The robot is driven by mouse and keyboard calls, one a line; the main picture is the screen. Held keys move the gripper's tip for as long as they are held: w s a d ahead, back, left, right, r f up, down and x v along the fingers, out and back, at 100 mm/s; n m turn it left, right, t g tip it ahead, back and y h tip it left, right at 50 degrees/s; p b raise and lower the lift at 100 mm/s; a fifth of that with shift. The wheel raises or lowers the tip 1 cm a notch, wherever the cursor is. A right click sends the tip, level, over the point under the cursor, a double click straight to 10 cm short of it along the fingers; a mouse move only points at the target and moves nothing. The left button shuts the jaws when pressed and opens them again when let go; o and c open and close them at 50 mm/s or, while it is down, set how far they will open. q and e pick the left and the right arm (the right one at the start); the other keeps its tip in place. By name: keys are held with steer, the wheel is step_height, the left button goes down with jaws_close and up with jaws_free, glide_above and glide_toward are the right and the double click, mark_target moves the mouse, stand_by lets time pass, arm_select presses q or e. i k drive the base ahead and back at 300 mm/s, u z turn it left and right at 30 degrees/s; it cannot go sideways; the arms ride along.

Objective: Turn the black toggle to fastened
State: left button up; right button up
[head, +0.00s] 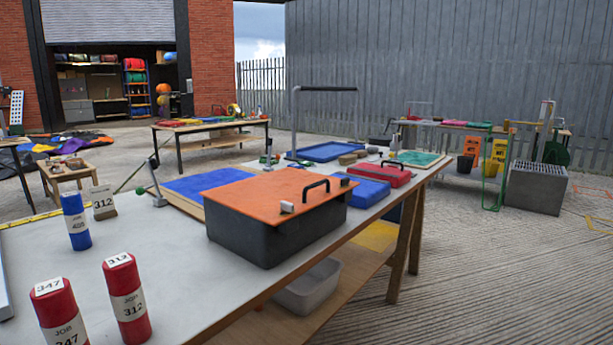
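A dark box with an orange lid (245,200) stands on the near table, with a black bar handle (314,184) on the lid. A small dark piece (345,182) sits at the lid's right edge; it may be the black toggle, but it is too small to tell which way it is turned. A small pale grey block (287,207) sits near the lid's front edge. Neither of my grippers is in view.
Red rolls (127,300) and a blue roll (76,220) stand on the near table (175,260). A grey lever clamp (155,185) stands behind the box, beside a blue panel (208,183). A red case (382,173) lies further back.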

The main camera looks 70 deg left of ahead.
mark_target(345, 181)
steer(key=u, duration=1.6)
